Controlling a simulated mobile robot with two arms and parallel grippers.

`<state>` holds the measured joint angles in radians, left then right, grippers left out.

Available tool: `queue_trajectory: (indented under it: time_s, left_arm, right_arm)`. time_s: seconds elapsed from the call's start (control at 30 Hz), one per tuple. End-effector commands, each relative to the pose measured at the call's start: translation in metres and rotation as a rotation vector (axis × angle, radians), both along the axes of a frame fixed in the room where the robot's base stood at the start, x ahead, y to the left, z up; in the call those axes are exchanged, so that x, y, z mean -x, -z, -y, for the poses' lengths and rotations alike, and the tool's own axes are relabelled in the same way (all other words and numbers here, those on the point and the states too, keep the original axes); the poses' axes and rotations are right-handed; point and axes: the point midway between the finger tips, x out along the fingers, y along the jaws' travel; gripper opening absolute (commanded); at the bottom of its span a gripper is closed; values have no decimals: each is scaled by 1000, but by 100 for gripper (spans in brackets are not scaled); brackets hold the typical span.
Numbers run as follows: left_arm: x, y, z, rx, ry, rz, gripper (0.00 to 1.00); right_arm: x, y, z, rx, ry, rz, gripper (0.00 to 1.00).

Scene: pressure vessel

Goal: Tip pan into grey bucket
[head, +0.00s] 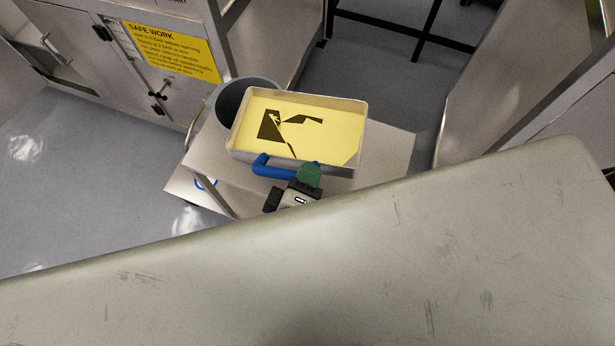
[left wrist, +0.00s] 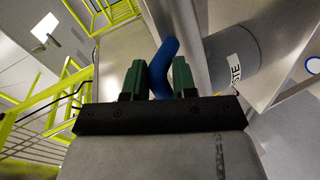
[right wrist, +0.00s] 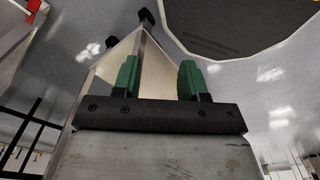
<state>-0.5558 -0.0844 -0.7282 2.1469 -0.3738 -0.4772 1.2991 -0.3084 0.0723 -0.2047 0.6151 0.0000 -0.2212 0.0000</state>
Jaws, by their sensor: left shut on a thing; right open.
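The pan (head: 345,112) is a shallow rectangular tray with pale walls, a yellow inside and dark angular patches. It looks about level. My left gripper (head: 300,180) is shut on its blue handle (head: 268,168) at the near side. The left wrist view shows the handle (left wrist: 162,65) between the green fingers (left wrist: 160,80). The grey bucket (head: 222,108) stands behind and left of the pan, its opening partly covered by the pan's corner. In the left wrist view the bucket (left wrist: 225,62) bears a partly visible label. My right gripper (right wrist: 158,78) is open and empty, outside the head view.
The bucket stands on a metal cart (head: 390,150), whose top extends under and right of the pan. Steel cabinets (head: 150,75) with a yellow safety sign (head: 172,50) stand behind at the left. Open grey floor (head: 80,180) lies left of the cart.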

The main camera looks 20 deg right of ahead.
Motion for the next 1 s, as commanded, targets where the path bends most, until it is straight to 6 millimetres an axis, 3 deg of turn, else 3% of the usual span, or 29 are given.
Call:
queue_trajectory:
  time_s: [0.03,0.2,0.8,1.0]
  left_arm:
    - [-2,-11,-1,12,0,-9,0]
    - [-6,-23,-3,52,0,-72,0]
    - [-21,-65,-13,150,1,-229,0]
    - [-26,-66,-16,175,0,-269,0]
  right_arm:
    - [-6,-9,3,3,-1,8,43]
    - [-15,-22,7,8,1,23,43]
    - [-8,-57,8,10,3,14,43]
    - [-8,-56,8,9,3,12,43]
